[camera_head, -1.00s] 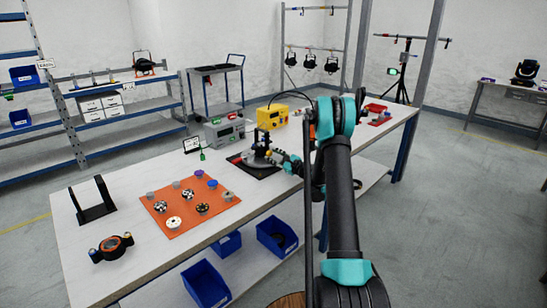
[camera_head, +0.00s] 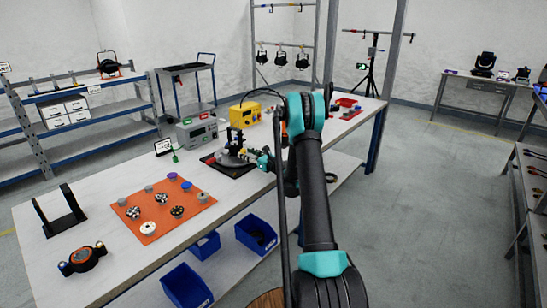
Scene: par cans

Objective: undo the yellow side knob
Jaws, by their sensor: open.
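A dark round fixture (camera_head: 234,155) with an upright black part stands on a black and red mat (camera_head: 212,162) in the middle of the long white table. My gripper (camera_head: 258,161) is small and partly hidden behind my arm, at the right side of this fixture. It is open. I cannot tell whether it touches the fixture. I cannot make out the yellow side knob for certain; at this size it is not clear or is hidden by my gripper and arm.
On the white table (camera_head: 110,185) are a black bracket (camera_head: 61,215), an orange mat (camera_head: 150,228) with several small pucks, a grey box (camera_head: 197,131) and a yellow box (camera_head: 244,114). Blue bins (camera_head: 187,287) sit below. The floor (camera_head: 425,210) at right is clear.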

